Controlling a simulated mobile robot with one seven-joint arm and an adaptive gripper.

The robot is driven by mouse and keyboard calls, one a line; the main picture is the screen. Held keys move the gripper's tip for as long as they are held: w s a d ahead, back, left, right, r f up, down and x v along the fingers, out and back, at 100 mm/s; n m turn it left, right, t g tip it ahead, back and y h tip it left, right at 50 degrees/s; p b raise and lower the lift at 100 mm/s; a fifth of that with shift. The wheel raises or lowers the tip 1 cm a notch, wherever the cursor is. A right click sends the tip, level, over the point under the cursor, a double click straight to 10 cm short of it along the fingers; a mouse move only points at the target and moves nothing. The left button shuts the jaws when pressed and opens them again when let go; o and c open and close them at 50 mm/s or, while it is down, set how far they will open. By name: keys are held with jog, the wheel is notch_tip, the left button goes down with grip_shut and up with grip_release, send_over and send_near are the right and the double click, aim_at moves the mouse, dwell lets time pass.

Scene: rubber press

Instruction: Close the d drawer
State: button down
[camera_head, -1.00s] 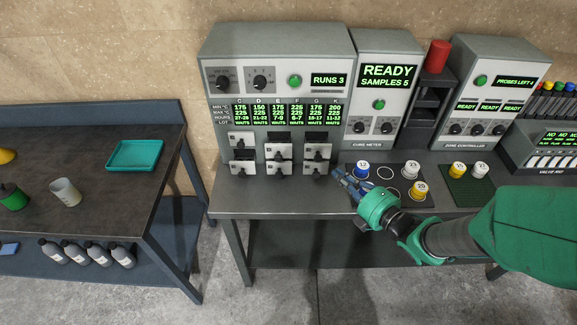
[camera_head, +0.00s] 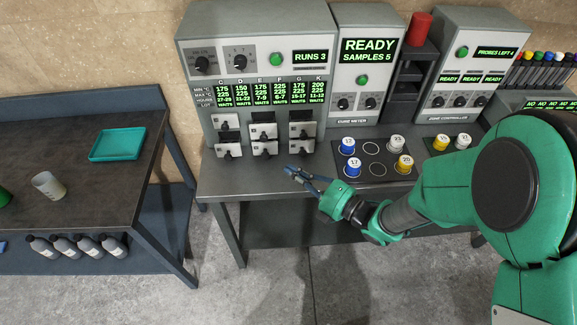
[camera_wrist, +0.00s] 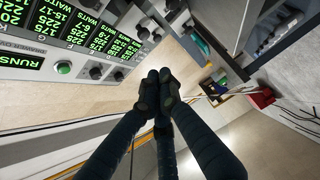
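The instrument (camera_head: 205,100) has small light drawer fronts with dark handles, two rows in three columns. The screen carries letters C to K, but I cannot read which front is d. The upper middle drawer (camera_head: 263,131) and upper right drawer (camera_head: 302,130) stand out, with dark openings above them. The upper left drawer (camera_head: 227,122) sits further back. The lower left drawer (camera_head: 228,151) is beneath it; how far out it stands is unclear. My gripper (camera_head: 289,170) is in front of the lower right drawer, apart from it. In the wrist view its dark fingertips (camera_wrist: 158,88) meet, with nothing between them.
Blue, white and yellow-capped jars stand on a dark mat (camera_head: 375,165) right of my gripper. The cure meter (camera_head: 366,70) is behind them. A side table (camera_head: 90,190) with a teal tray (camera_head: 117,145) is at left. The bench strip before the drawers is clear.

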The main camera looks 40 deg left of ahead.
aim_at(268, 132)
jog(key=w+a+b, duration=0.2)
jog(key=a, duration=1)
jog(key=shift+w+f, duration=0.15)
jog(key=shift+f, duration=0.1)
jog(key=w+a+b, duration=0.3)
jog(key=w+a, duration=0.1)
jog(key=shift+w+a+f, duration=0.15)
jog(key=shift+a, duration=0.05)
jog(key=shift+w+a, duration=0.2)
jog(key=shift+w, duration=0.05)
jog(key=shift+r, duration=0.3)
